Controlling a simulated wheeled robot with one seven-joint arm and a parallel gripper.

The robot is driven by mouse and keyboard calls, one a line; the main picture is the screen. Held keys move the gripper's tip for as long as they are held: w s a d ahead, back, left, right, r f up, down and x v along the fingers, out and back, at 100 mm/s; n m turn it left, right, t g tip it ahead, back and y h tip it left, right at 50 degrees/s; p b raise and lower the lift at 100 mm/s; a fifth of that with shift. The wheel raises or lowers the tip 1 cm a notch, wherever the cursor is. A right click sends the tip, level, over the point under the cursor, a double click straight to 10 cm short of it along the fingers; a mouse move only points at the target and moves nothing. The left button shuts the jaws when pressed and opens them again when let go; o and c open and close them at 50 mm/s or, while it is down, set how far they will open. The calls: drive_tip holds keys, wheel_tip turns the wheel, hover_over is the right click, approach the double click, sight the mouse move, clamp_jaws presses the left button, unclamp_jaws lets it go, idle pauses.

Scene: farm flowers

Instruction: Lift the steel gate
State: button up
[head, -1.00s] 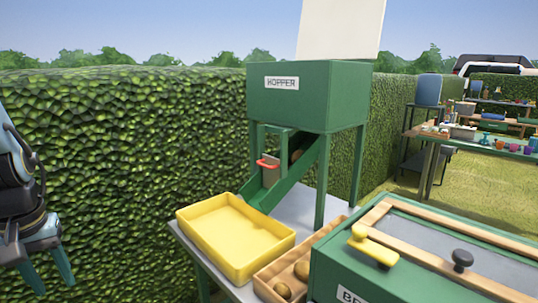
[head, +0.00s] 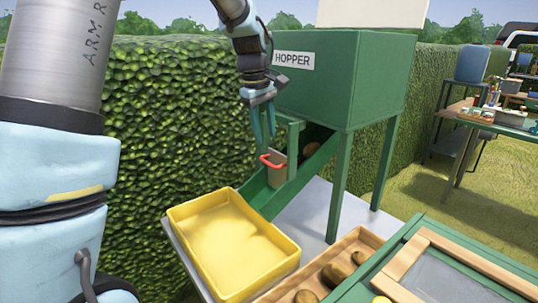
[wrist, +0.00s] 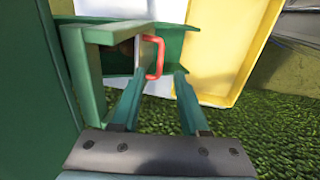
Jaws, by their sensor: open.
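The steel gate (head: 277,175) is a grey plate with a red handle (head: 271,160), standing across the green chute (head: 264,198) below the hopper (head: 340,78). My gripper (head: 264,142) is open and empty, fingers pointing down, just above and slightly left of the red handle. In the wrist view the red handle (wrist: 155,57) shows beyond and between the two open fingertips (wrist: 157,75). The fingers look apart from the handle. The gate plate is mostly hidden in the wrist view by the green frame.
A yellow tray (head: 182,222) sits at the chute's lower end. A wooden tray (head: 347,243) with several potatoes lies right of it, beside a green box (head: 385,278). The green gate frame (head: 293,150) stands close to my fingers. A hedge (head: 160,130) rises behind.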

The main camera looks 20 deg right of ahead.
sight(270, 163)
drive_tip(key=f, duration=0.2)
drive_tip(key=d+f+p, duration=0.1)
drive_tip(key=f, duration=0.5)
drive_tip(key=shift+w+d+p, duration=0.15)
drive_tip(key=shift+w+p, duration=0.05)
drive_tip(key=shift+p, duration=0.1)
clamp_jaws()
idle(1.0)
